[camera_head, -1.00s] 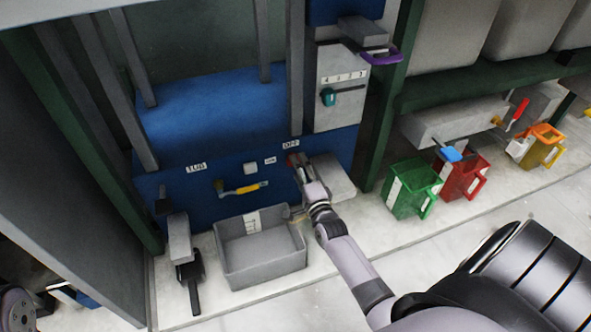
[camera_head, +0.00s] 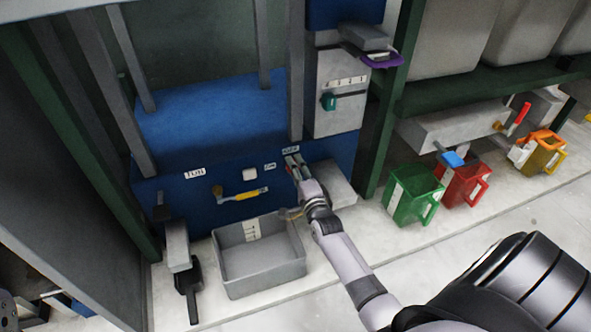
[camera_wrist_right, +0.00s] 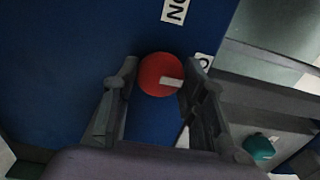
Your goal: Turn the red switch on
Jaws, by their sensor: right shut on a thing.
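The red switch (camera_wrist_right: 153,78) is a round red knob with a white mark on the blue panel. In the right wrist view it sits between the two fingers of my right gripper (camera_wrist_right: 155,88), which is shut on it. The white mark points right, towards a partly hidden white label (camera_wrist_right: 203,62). Another label (camera_wrist_right: 175,9), seen turned, is above the knob. In the head view my right gripper (camera_head: 294,166) is at the panel's right part, covering most of the switch, near the small white labels. My left gripper does not show.
A grey bin (camera_head: 262,268) stands on the floor left of my right arm. A yellow-handled crank (camera_head: 243,194) and a white button (camera_head: 250,174) are on the panel to the left. A light grey block (camera_head: 336,186) is just right of the gripper. Green (camera_head: 412,193) and red containers stand further right.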

